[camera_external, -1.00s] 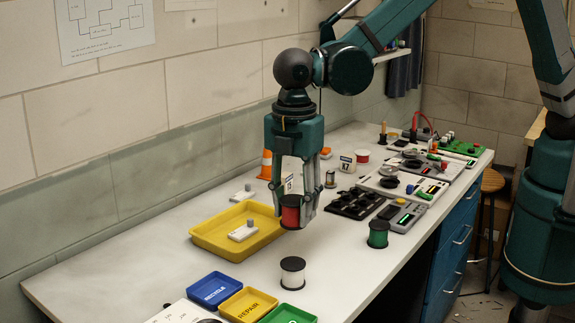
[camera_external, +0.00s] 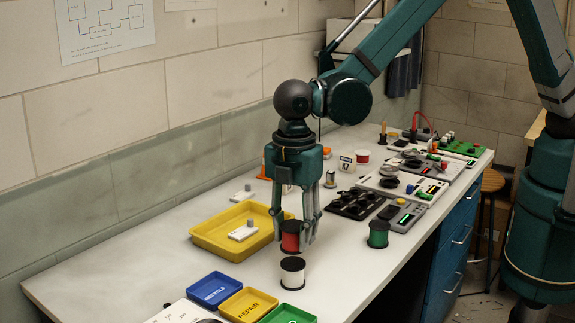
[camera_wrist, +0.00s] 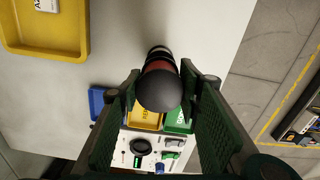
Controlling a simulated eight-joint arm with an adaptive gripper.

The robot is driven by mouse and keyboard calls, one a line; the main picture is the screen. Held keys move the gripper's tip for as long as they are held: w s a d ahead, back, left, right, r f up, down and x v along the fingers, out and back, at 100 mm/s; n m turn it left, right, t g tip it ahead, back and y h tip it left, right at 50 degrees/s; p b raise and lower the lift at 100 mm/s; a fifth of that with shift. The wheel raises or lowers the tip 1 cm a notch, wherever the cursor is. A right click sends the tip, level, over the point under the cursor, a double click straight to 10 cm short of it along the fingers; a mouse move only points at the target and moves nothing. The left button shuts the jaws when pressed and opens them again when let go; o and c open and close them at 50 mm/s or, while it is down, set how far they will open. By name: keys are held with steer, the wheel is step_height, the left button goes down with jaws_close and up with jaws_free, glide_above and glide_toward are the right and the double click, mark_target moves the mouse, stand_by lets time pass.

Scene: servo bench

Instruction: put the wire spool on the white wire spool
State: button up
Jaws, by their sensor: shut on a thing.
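My gripper (camera_external: 296,240) is shut on the red wire spool (camera_external: 290,238), which has black end discs and is upright. The white wire spool (camera_external: 292,274) stands upright on the bench near its front edge. In the external view the red spool's bottom is just above or at the white spool's top; I cannot tell whether they touch. In the wrist view the red spool (camera_wrist: 158,69) sits between my fingers, its black top disc facing the camera. The white spool is mostly hidden beneath it there.
A yellow tray (camera_external: 206,243) with a white part is behind left. Blue, yellow and green labelled bins, the blue one (camera_external: 214,289) leftmost, stand in front. A green wire spool (camera_external: 378,234) stands to the right. Black trays and devices fill the bench farther back.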

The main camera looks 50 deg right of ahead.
mark_target(293, 244)
steer(key=shift+f, duration=1.85)
steer(key=shift+f, duration=0.15)
steer(key=o, duration=0.9)
steer(key=shift+o, duration=0.2)
steer(key=shift+r, duration=0.2)
steer(key=shift+r, duration=6)
steer(key=shift+d, duration=0.1)
